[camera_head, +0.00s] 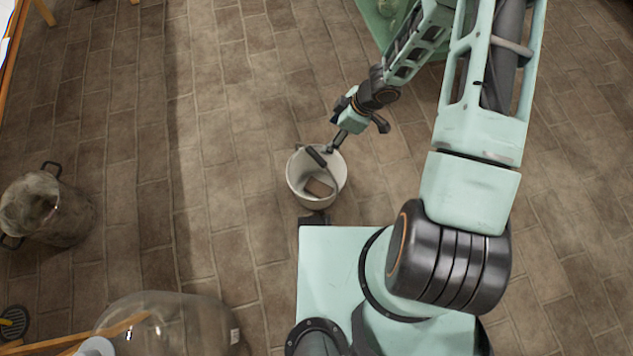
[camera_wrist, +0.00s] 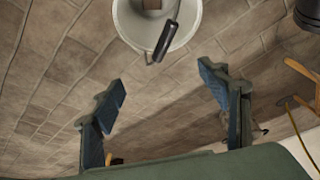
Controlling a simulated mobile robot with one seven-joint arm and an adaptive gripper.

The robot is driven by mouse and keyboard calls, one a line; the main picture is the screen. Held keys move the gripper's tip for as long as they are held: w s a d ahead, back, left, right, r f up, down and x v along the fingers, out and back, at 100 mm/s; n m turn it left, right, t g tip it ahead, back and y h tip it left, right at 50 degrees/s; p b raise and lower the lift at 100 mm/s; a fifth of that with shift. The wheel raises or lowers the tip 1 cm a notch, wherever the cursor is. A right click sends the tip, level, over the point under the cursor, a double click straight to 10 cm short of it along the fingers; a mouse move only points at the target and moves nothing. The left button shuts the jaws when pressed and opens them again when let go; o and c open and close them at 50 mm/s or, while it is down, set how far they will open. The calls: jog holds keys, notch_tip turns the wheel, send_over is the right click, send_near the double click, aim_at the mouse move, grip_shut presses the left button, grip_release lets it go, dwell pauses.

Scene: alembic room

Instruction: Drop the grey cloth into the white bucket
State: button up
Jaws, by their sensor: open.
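The white bucket (camera_head: 295,183) stands upright on the floor just in front of my base. A flat brown block (camera_head: 319,188) lies inside it. The bucket's black handle grip (camera_head: 316,156) lies across the far part of its mouth. My gripper (camera_head: 336,143) is at the bucket's far right rim in the head view. In the wrist view, my gripper (camera_wrist: 161,80) has its fingers wide apart with nothing between them, and the bucket (camera_wrist: 128,22) with its handle grip (camera_wrist: 166,40) shows beyond the fingertips. I cannot make out the grey cloth in either view.
A large clear glass vessel (camera_head: 185,320) is at the bottom left, near wooden bars (camera_head: 60,340). The floor left of the bucket is clear.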

jog(key=v, duration=0.6)
jog(key=shift+r, duration=0.15)
jog(key=shift+d, duration=0.1)
